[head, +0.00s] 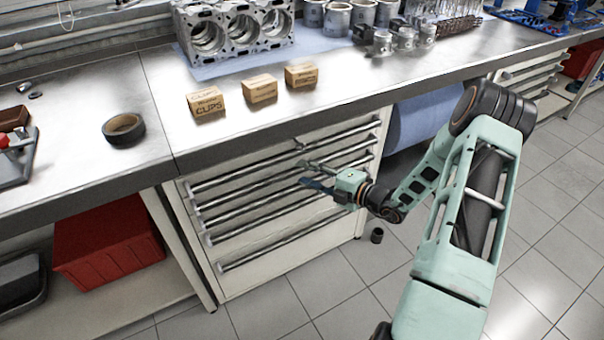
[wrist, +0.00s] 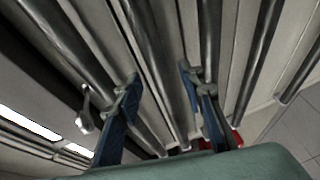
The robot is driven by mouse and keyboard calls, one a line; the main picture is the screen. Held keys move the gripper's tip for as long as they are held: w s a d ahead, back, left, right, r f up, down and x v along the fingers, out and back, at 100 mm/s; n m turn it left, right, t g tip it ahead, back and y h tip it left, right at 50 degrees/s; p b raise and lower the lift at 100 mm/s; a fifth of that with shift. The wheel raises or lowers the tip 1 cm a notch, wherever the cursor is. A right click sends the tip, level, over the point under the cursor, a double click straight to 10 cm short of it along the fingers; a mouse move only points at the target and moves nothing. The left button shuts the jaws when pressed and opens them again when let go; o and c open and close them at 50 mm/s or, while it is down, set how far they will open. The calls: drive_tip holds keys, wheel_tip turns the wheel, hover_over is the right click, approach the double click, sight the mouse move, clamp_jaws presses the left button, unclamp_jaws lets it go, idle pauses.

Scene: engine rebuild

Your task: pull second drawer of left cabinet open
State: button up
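The left cabinet (head: 262,274) stands under the bench, with several drawers stacked in its front. Each has a long metal bar handle, and all the drawers look shut. The second handle from the top (head: 240,191) runs across the front, partly hidden behind my gripper. My gripper (head: 305,174) is in front of the upper drawers, right of the middle of the cabinet. In the wrist view, my gripper's (wrist: 162,86) two blue-and-dark fingers are apart, with handle bars (wrist: 150,60) showing between and beyond them. I cannot tell whether a finger touches a bar.
The bench top (head: 340,102) overhangs the cabinet and carries small cardboard boxes (head: 260,89), a tape roll (head: 123,129) and an engine block (head: 235,32). A red bin (head: 105,240) stands on the left shelf. The tiled floor (head: 345,285) before the cabinet is mostly clear, with a small dark cylinder (head: 377,236).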

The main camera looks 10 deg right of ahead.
drive_tip(key=shift+x, duration=1.1)
clamp_jaws()
